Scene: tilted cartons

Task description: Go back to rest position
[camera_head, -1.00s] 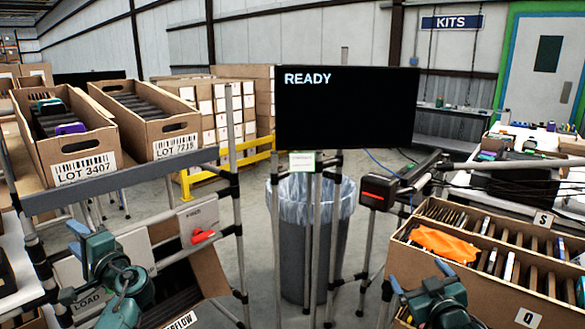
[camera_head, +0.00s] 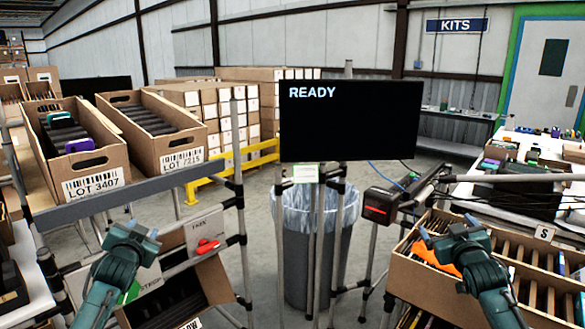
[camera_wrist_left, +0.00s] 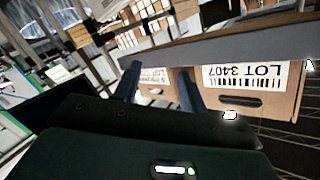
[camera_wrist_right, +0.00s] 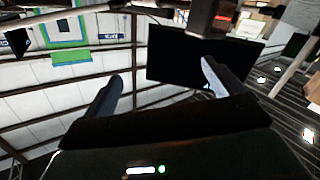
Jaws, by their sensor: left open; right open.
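My left gripper (camera_head: 143,231) is open and empty in the head view, raised in front of the shelf below the cartons. Its two fingers also show apart in the left wrist view (camera_wrist_left: 158,85), with the carton labelled LOT 3407 (camera_wrist_left: 275,100) beyond them.
Two tilted cartons, LOT 3407 (camera_head: 98,185) and LOT 7215 (camera_head: 182,159), sit on the left rack. A screen (camera_head: 350,120) reading READY stands in the middle above a lined bin (camera_head: 305,262). A scanner (camera_head: 380,206) is on a post at the right.

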